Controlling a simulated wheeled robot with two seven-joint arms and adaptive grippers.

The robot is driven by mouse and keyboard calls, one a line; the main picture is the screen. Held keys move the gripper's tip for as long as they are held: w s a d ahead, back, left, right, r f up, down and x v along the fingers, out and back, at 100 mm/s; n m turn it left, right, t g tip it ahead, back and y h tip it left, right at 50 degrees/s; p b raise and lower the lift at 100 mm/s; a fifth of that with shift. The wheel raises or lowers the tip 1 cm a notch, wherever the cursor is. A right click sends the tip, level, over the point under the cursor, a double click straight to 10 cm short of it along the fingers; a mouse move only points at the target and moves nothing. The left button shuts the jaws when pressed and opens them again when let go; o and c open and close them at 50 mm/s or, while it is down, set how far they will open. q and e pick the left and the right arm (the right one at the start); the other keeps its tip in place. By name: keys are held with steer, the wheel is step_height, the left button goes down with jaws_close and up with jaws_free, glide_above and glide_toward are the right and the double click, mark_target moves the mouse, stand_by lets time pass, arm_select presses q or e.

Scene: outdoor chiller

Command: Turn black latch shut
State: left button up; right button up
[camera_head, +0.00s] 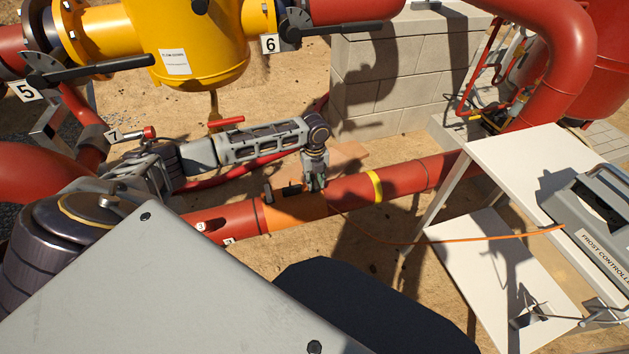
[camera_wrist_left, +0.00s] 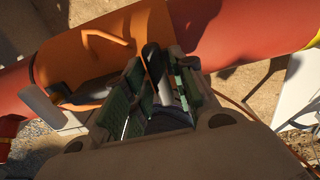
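An orange sleeve (camera_head: 292,210) wraps the red pipe and also shows in the wrist view (camera_wrist_left: 72,52). My left gripper (camera_head: 314,182) points down at the sleeve's right part. In the wrist view its green-padded fingers (camera_wrist_left: 162,88) stand either side of a slim black piece (camera_wrist_left: 152,58), which looks like the black latch. I cannot tell whether the pads touch it. A second dark part with a grey block (camera_wrist_left: 52,108) sits left of the fingers. The latch's base is hidden by the fingers. My right gripper is not in view.
An orange cable (camera_head: 450,240) runs from the sleeve to the frost controller (camera_head: 590,225) on a white table (camera_head: 490,150). A block wall (camera_head: 385,85) stands behind. Yellow and red pipework with black handles (camera_head: 110,68) fills the upper left.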

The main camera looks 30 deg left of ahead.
arm_select(q)
jaws_close()
steer(key=shift+s+f+p, duration=0.1)
steer(key=shift+f+p, duration=0.15)
steer(key=shift+p, duration=0.25)
stand_by(1.9)
